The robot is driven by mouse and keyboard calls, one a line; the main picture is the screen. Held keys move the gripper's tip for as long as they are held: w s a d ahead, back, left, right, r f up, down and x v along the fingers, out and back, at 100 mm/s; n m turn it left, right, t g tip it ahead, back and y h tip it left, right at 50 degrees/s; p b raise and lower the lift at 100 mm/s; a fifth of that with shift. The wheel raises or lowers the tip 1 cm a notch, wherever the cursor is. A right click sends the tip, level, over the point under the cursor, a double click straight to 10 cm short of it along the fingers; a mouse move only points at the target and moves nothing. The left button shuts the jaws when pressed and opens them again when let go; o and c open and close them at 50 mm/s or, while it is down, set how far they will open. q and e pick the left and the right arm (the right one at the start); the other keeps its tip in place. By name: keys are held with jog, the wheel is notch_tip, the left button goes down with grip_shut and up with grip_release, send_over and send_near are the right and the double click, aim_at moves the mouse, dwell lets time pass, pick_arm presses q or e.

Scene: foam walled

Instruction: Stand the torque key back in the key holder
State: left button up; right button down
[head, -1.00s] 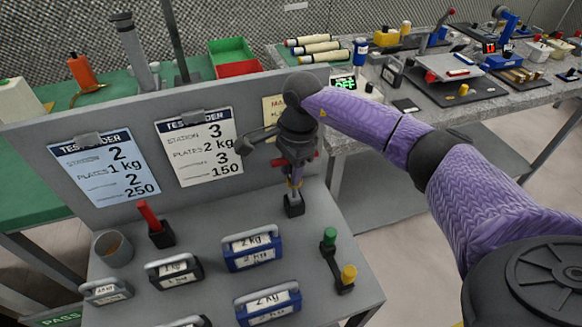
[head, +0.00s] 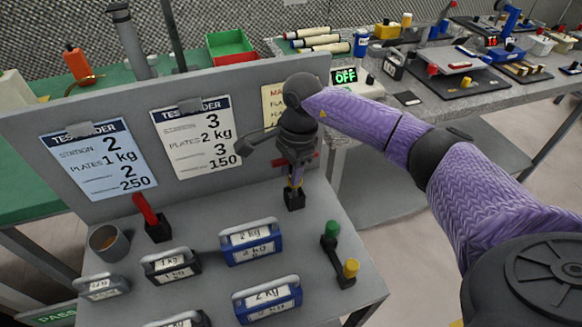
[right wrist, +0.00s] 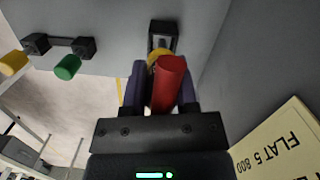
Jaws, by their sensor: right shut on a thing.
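The torque key has a red handle (right wrist: 168,80) and a yellow collar (right wrist: 158,57). My right gripper (head: 295,175) is shut on it, with the purple fingers on either side of the handle in the right wrist view (right wrist: 160,90). A bit of red also shows at the gripper in the head view. The black key holder (head: 294,198) stands on the grey bench right below the gripper, and its top shows just beyond the collar in the right wrist view (right wrist: 162,32). The key's lower end is hidden, so I cannot tell whether it is inside the holder. My left gripper is not in view.
A grey back panel (head: 75,112) with sheets stands behind the gripper. A stand with green and yellow knobs (head: 340,262) is to the right. Blue weights (head: 252,246), a red-handled piece in a black block (head: 158,231) and a cup (head: 107,243) stand to the left.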

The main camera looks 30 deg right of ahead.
jog(key=shift+f+b, duration=0.45)
jog(key=shift+f, duration=0.25)
jog(key=shift+c, duration=1.5)
grip_release()
jog(key=r, duration=0.3)
jog(key=r+p, duration=0.1)
jog(key=r, duration=0.2)
jog(key=d+r+p, duration=0.1)
jog(key=r, duration=0.3)
jog(key=shift+d, duration=0.1)
jog(key=shift+f, duration=0.1)
